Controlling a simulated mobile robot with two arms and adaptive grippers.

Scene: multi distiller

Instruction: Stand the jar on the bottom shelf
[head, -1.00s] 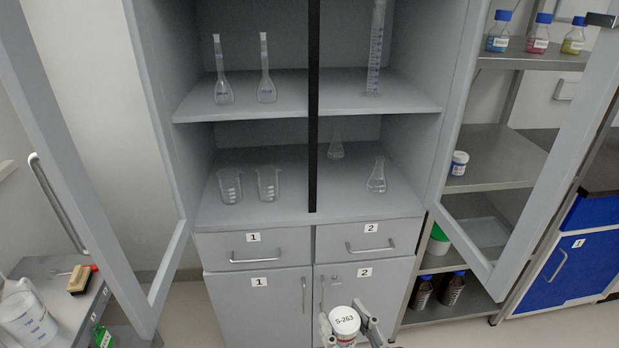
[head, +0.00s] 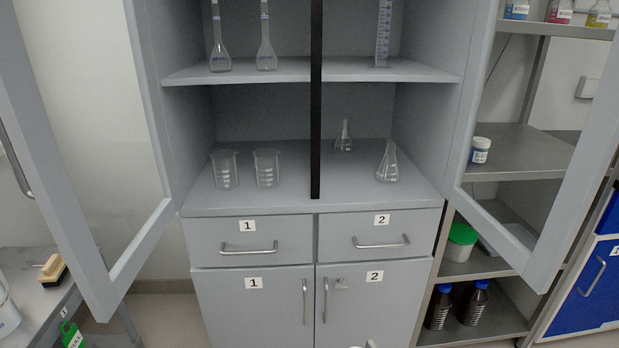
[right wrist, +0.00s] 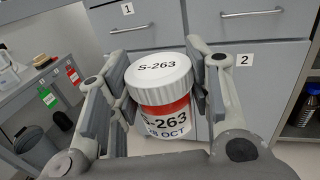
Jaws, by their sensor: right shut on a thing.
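The jar (right wrist: 166,112) has a white lid and red contents, and its label reads S-263. My right gripper (right wrist: 158,84) is shut on it, with the pads on both sides near the lid. In the head view only slivers of the gripper and jar show at the bottom edge, in front of the lower cabinet doors. The bottom shelf (head: 345,182) of the open cabinet is the surface above the drawers. It holds two beakers (head: 225,172) on the left and two conical flasks (head: 388,165) on the right. My left gripper is not in view.
A black centre post (head: 316,110) divides the cabinet opening. Both glass doors stand open, left (head: 105,290) and right (head: 545,262). The shelf front between post and right flask is bare. Flasks and a cylinder (head: 383,35) stand on the shelf above.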

